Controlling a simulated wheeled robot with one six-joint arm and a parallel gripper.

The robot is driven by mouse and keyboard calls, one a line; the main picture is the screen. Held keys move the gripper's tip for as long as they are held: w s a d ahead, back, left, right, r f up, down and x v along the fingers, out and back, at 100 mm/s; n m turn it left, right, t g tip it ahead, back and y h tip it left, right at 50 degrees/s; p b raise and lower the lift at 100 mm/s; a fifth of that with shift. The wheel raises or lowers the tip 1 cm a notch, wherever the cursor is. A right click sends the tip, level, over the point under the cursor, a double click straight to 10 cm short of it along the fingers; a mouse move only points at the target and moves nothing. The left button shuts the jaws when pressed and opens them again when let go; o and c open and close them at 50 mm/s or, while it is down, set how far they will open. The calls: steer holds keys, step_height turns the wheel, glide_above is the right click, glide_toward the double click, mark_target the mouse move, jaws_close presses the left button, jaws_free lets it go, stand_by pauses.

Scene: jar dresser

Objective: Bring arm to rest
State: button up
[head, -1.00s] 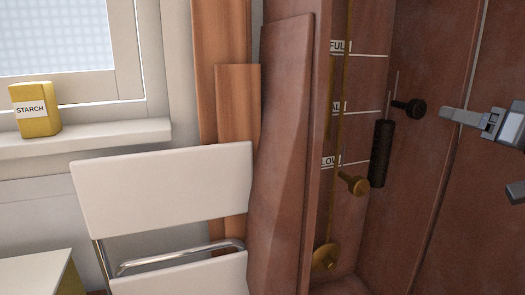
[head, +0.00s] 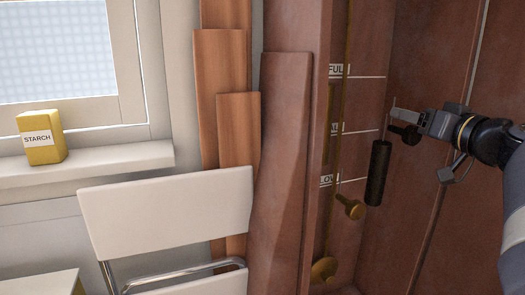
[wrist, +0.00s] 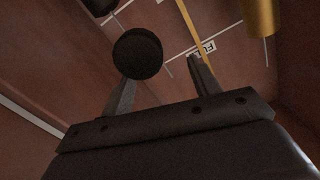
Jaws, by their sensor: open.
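My gripper (head: 405,116) is at the right of the head view, inside the reddish-brown cabinet, with my arm reaching in from the right edge. In the wrist view its two fingers (wrist: 160,85) are spread apart. A round black knob (wrist: 138,53) shows close to the left finger there; I cannot tell whether they touch. In the head view the black knob (head: 408,135) sits just below the fingers, partly hidden. Nothing is held between the fingers.
A dark cylinder (head: 378,172) hangs below left of my gripper. A brass knob (head: 349,207) and brass disc (head: 324,270) are lower left. A white chair (head: 165,215) stands outside the cabinet. A yellow starch box (head: 41,138) is on the windowsill (head: 100,158).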

steer(key=shift+r+p, duration=6.15)
steer(key=shift+p, duration=0.95)
steer(key=b+v, duration=0.4)
steer(key=v, duration=0.6)
steer(key=shift+s+f, duration=0.2)
